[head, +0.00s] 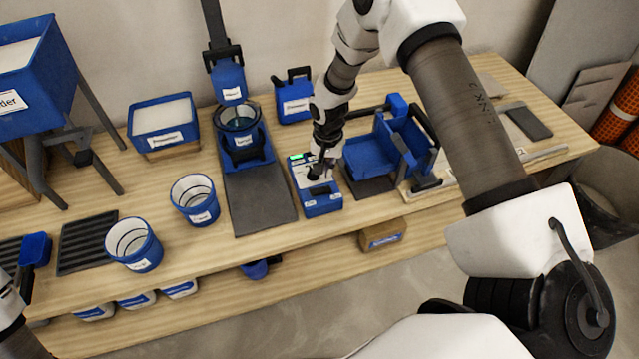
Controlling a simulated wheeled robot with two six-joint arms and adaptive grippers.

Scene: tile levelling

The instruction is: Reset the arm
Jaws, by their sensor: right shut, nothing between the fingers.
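My right arm comes in from the right and reaches across the workbench (330,225). Its gripper (316,176) points down, shut and empty, over a small blue-and-white device (321,205) with a lit green display. I cannot tell whether the fingertips touch the device. My left arm shows only as a small part at the lower left edge, and its gripper cannot be made out there.
Two blue cups (195,199) (134,244) stand at the left front. A blue mixer (239,130) stands on a dark base left of the gripper. A blue cradle (385,150) is close on its right. A powder bin (163,122) sits behind.

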